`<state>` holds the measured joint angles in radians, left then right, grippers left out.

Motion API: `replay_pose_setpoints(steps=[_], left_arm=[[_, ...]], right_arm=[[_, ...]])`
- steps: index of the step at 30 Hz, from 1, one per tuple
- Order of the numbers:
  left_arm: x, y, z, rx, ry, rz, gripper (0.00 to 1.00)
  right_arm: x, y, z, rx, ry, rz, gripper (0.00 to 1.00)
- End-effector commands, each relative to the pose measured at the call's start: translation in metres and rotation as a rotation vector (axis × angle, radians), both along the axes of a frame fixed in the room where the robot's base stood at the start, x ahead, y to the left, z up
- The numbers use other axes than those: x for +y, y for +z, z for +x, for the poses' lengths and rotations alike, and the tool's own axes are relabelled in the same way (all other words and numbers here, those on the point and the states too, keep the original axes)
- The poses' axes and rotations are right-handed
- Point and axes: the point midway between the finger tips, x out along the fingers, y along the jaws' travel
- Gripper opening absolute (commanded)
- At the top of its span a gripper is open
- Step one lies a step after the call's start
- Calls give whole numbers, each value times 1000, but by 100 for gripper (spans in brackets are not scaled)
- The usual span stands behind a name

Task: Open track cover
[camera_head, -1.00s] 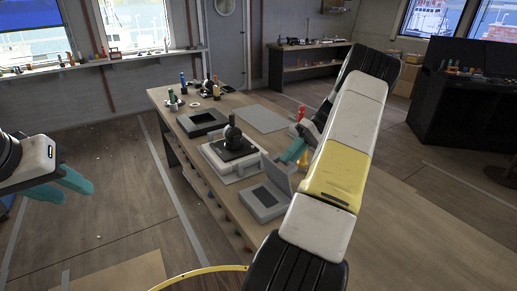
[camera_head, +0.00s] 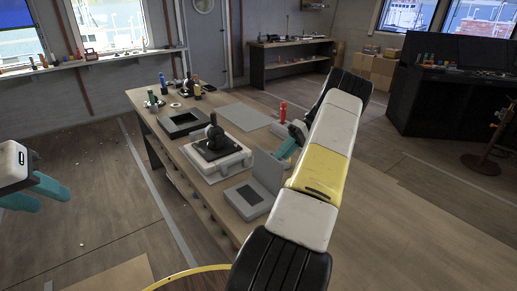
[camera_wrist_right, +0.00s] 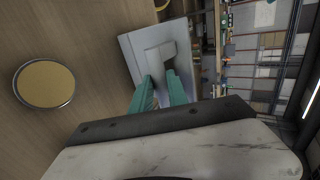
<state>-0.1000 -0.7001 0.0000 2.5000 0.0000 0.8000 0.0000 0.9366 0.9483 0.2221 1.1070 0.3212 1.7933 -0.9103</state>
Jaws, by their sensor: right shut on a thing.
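The grey track cover (camera_head: 268,169) stands raised on the back edge of a flat grey box with a dark window (camera_head: 248,197) on the workbench. In the right wrist view, the cover (camera_wrist_right: 135,52) fills the area past the fingers, with a pale grey block (camera_wrist_right: 158,62) on it. My right gripper (camera_head: 285,150) is behind the cover in the head view, partly hidden by my arm. It also shows in the right wrist view (camera_wrist_right: 160,82), its teal fingers shut on the cover's block. My left gripper (camera_head: 48,198) is open and empty, left of the bench.
On the workbench stand a white case (camera_head: 213,160) with a black joystick unit, a black open frame (camera_head: 183,123), a flat grey plate (camera_head: 238,117) and a red-handled lever (camera_head: 283,112). A round ochre disc (camera_wrist_right: 45,84) shows in the wrist view. Floor left of the bench is clear.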

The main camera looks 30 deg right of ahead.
Motion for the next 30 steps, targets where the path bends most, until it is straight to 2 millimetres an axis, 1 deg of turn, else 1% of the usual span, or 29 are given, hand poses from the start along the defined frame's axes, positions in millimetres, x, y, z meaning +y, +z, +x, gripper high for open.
replay_pose_setpoints(steps=[1, 3, 4, 6, 7, 17, 20, 23, 24, 30], left_arm=[[0, 0, 0, 0, 0, 0, 36], [0, 0, 0, 0, 0, 0, 36], [0, 0, 0, 0, 0, 0, 36], [0, 0, 0, 0, 0, 0, 36], [0, 0, 0, 0, 0, 0, 36], [0, 0, 0, 0, 0, 0, 36], [0, 0, 0, 0, 0, 0, 36], [0, 0, 0, 0, 0, 0, 36], [0, 0, 0, 0, 0, 0, 36], [0, 0, 0, 0, 0, 0, 36]], right_arm=[[2, -6, -2, 10, 4, 3, 0], [2, -6, -2, 10, 4, 3, 0], [2, -6, -2, 10, 4, 3, 26], [2, -5, -2, 9, 4, 2, 39], [2, -4, -1, 8, 3, 2, 41], [1, 0, -1, 3, 1, 1, 41], [1, 8, 0, 3, 2, 1, 41], [1, 25, 0, 1, 3, -1, 41], [1, 34, 0, 2, 3, 0, 41], [24, 37, -27, 8, 2, 3, 41]])
